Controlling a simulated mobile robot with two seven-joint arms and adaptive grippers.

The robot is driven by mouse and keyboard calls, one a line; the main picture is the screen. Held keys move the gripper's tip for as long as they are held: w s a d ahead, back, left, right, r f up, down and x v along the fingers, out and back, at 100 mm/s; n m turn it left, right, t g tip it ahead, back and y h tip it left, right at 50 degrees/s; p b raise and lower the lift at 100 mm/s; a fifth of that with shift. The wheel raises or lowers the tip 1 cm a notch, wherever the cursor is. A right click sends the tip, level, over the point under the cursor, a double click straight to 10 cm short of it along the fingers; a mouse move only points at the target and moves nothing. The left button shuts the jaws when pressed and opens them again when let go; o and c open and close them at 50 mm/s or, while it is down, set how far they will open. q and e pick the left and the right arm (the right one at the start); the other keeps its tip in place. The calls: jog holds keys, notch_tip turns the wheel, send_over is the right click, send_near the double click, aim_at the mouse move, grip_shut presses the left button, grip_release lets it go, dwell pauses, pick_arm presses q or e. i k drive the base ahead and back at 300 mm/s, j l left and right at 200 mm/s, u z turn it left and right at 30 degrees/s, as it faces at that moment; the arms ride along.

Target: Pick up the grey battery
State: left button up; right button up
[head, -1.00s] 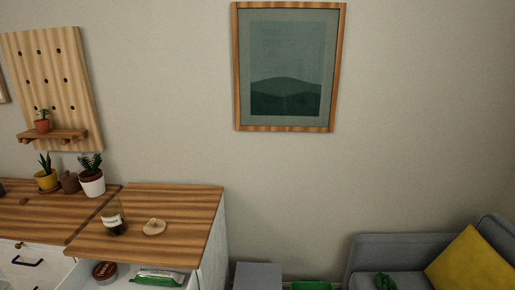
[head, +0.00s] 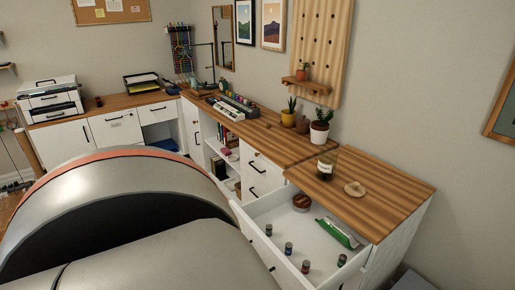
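An open white drawer (head: 262,207) holds several small upright cylinders that look like batteries. One dark cylinder (head: 269,229) stands near the drawer's left side, and a bluish one (head: 289,248) stands nearer the front. One with a reddish top (head: 306,266) is by the front wall, and a dark one (head: 342,260) is at the right. They are too small to tell which is grey. Neither of my grippers is in view.
The drawer also holds a round brown tin (head: 302,202) and a green-and-white packet (head: 338,232). A dark jar (head: 326,165) and wooden disc (head: 355,188) stand on the cabinet top (head: 393,199). A large grey part of my own body blocks the lower left.

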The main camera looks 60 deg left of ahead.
aim_at(269, 227)
jog(key=j+u, duration=0.1)
jog(key=u, duration=0.8)
jog(key=i+u, duration=0.1)
jog(key=u, duration=0.3)
jog(key=i+j+u, duration=0.1)
jog(key=u, duration=0.35)
